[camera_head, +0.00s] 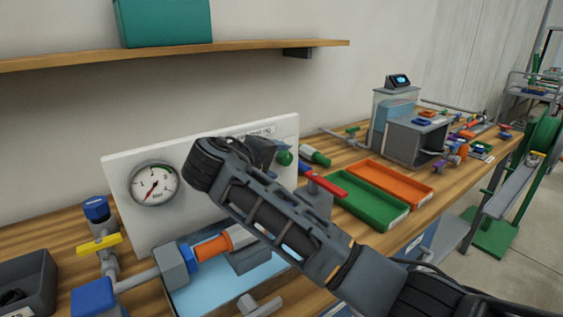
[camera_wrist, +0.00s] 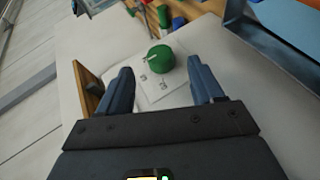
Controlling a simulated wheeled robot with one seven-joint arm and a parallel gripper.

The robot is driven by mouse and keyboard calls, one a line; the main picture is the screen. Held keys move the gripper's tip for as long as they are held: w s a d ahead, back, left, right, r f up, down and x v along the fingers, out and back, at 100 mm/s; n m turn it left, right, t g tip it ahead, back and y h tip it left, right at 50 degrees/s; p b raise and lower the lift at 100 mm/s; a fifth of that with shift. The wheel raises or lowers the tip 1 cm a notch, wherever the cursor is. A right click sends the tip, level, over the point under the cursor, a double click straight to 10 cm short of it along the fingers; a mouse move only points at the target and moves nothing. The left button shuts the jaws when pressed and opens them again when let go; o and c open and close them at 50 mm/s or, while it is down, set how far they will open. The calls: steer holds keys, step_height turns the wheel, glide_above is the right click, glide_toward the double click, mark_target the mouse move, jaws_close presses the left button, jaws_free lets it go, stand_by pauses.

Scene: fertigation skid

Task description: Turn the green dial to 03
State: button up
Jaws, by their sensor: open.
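The green dial (camera_wrist: 161,58) sits on a white panel in the wrist view, with a light pointer mark on it and a small white label plate around it. The markings on the plate are too small to read. My gripper (camera_wrist: 161,80) is open, with one finger to each side of the dial and the dial a little beyond the fingertips, apart from them. In the head view the green dial (camera_head: 284,158) shows at the right part of the white panel (camera_head: 220,180), just beside my gripper (camera_head: 268,150), and is partly hidden by it.
A pressure gauge (camera_head: 153,184) is on the panel's left. A red-handled valve (camera_head: 327,184) stands right of my arm. Green (camera_head: 372,226) and orange (camera_head: 428,196) trays lie further right. Orange and blue pipe fittings (camera_head: 212,247) sit below my arm. A wooden shelf (camera_head: 240,48) hangs above.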

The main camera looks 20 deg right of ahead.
steer(key=v, duration=0.2)
steer(key=shift+s+a+r, duration=0.1)
steer(key=shift+s+a, duration=0.05)
steer(key=shift+s, duration=0.05)
steer(key=shift+r, duration=0.1)
